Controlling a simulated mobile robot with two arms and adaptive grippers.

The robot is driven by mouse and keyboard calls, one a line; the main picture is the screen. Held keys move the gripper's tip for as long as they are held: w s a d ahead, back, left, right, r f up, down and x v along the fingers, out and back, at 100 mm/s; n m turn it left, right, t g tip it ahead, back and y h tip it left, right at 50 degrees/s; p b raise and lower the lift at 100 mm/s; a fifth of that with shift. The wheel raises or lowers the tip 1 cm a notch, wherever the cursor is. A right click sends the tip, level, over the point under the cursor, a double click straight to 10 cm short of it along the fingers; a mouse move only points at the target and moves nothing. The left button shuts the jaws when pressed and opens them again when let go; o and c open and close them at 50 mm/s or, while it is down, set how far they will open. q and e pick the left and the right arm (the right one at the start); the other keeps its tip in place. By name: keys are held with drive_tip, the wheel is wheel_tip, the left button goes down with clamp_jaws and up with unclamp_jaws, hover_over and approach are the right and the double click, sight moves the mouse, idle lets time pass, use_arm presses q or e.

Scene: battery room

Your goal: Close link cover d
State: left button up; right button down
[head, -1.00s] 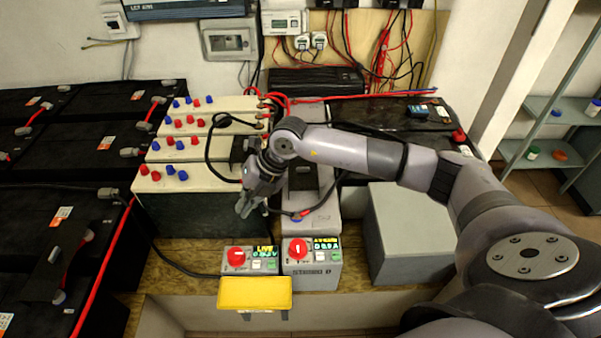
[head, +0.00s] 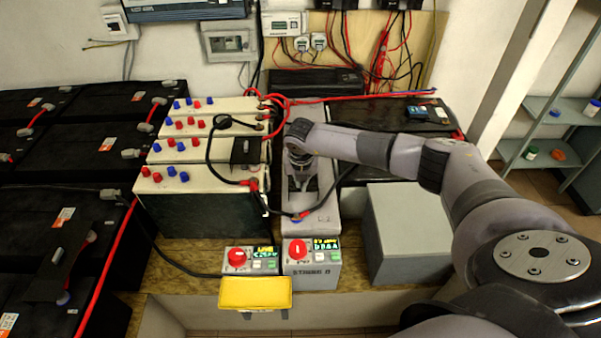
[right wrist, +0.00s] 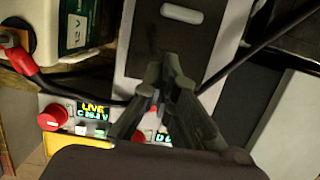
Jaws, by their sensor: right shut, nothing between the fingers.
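A dark plate with a pale handle, likely link cover d (right wrist: 170,40), lies along the top of the grey unit (head: 325,220) whose front reads like "STRING D". In the head view the plate is partly hidden by my right gripper (head: 301,178). I cannot tell whether it is fully down. My right gripper is shut and empty, pointing down over that unit. In the right wrist view its fingertips (right wrist: 170,65) overlap the plate's near part; contact is unclear. My left gripper does not show.
A black cable with red lugs (head: 253,184) runs from the cream batteries (head: 205,184) to the grey unit. Another dark cover (head: 245,151) stands on them. Control boxes with red knobs (head: 298,248), a yellow tray (head: 255,293) and a grey box (head: 410,225) are at the front.

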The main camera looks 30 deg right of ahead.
drive_tip(key=shift+w+d, duration=0.35)
drive_tip(key=shift+w, duration=0.25)
drive_tip(key=shift+w+d, duration=0.3)
drive_tip(key=shift+w, duration=0.25)
drive_tip(key=shift+w, duration=0.1)
